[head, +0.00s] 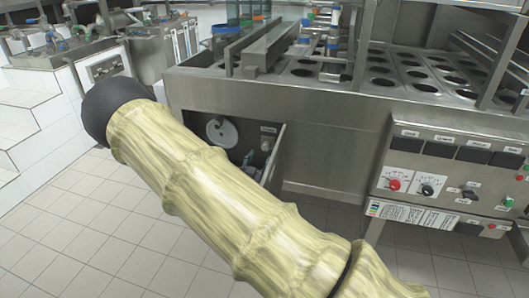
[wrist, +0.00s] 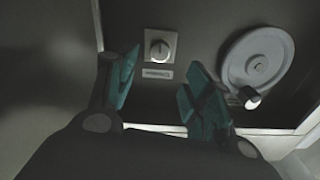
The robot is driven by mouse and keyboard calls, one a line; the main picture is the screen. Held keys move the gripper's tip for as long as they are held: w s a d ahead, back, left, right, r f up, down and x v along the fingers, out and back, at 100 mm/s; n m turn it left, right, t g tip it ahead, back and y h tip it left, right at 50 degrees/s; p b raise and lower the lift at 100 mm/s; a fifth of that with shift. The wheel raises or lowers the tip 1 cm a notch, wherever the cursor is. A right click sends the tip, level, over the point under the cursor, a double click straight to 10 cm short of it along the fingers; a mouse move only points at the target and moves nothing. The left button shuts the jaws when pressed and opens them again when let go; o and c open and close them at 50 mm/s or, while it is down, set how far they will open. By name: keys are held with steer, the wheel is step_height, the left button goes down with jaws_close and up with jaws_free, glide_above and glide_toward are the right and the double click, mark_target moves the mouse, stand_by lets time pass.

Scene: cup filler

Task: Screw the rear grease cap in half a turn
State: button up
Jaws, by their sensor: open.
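No part is clearly readable as the rear grease cap. In the wrist view a small round knob with a pale slot or bar sits on a square plate (wrist: 160,47), next to a small label (wrist: 158,73) too blurred to read. My gripper (wrist: 158,98) is open, with teal fingers apart and nothing visible between them. The knob shows beyond the gap between the fingers, apart from both. In the head view my arm covers part of the open compartment, which has a small label (head: 268,128) inside.
A grey handwheel (wrist: 257,60) with a crank handle (wrist: 250,98) is close to the right finger; it also shows in the head view (head: 222,131). An open door (head: 273,158) bounds the compartment at the right. A control panel (head: 440,175) is farther right. Tiled floor is open at left.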

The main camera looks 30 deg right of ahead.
mark_target(265, 148)
steer(key=x, duration=0.8)
steer(key=shift+w+d, duration=0.1)
steer(key=shift+d, duration=0.05)
steer(key=c, duration=1)
